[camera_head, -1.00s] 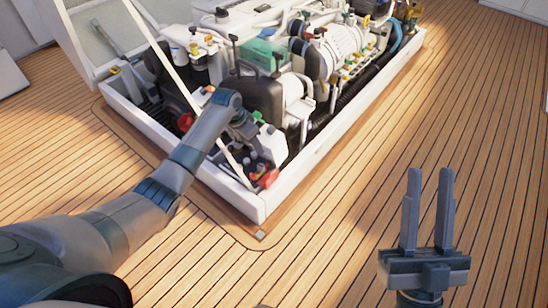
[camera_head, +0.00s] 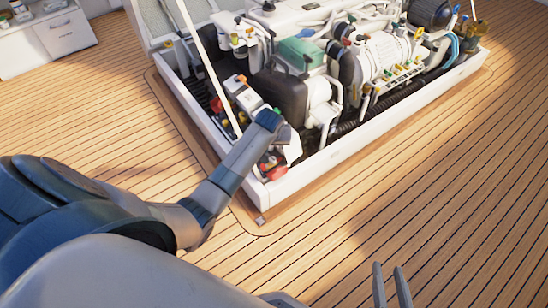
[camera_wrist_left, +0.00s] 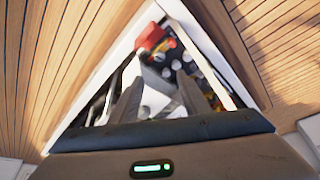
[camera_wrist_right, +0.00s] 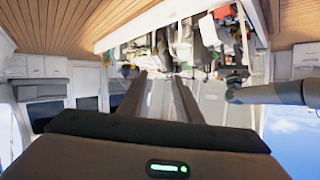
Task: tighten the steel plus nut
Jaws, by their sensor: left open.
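I cannot make out the steel plus nut in any view; it is too small or hidden. My left arm reaches into the engine hatch (camera_head: 305,180), and its gripper (camera_head: 290,150) is partly hidden there in the head view. In the left wrist view the left gripper (camera_wrist_left: 158,95) is open over the near corner of the hatch, with a white surface between its fingers. A red part (camera_wrist_left: 150,37) and several small round light parts lie beyond the fingertips. My right gripper (camera_head: 392,275) is open and empty above the deck; its spread fingers also show in the right wrist view (camera_wrist_right: 157,85).
The engine (camera_head: 380,60) and a green-topped box (camera_head: 302,52) fill the hatch. A white prop bar (camera_head: 212,70) stands close to my left forearm. The wooden deck (camera_head: 430,180) right of the hatch is clear. A white cabinet (camera_head: 65,35) stands far left.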

